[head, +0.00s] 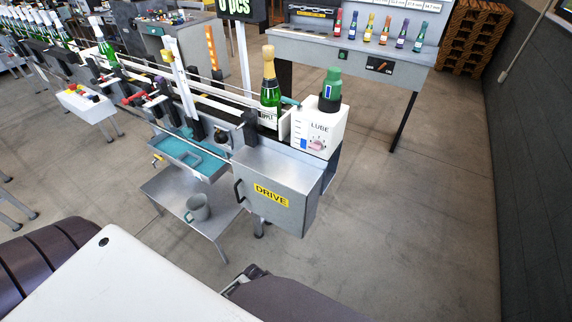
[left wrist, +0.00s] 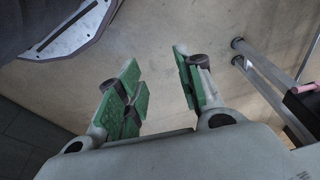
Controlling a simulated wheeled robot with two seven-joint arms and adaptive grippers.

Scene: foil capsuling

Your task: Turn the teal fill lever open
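A white box marked LUBE (head: 319,129) stands at the right end of the conveyor line, with a dark green cap (head: 331,88) on top. A small teal part (head: 290,101), which looks like the fill lever, sticks out at the box's upper left; its exact position is too small to tell. My left gripper (left wrist: 157,85) is open and empty in the left wrist view, its green pads apart over bare floor. It is away from the lever. No right gripper fingers show in the head view.
A grey DRIVE cabinet (head: 270,190) stands below and in front of the box. A gold-topped bottle (head: 269,90) stands just left of the box. A grey mug (head: 197,208) sits on a low shelf (head: 165,190). The floor at right (head: 420,220) is clear.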

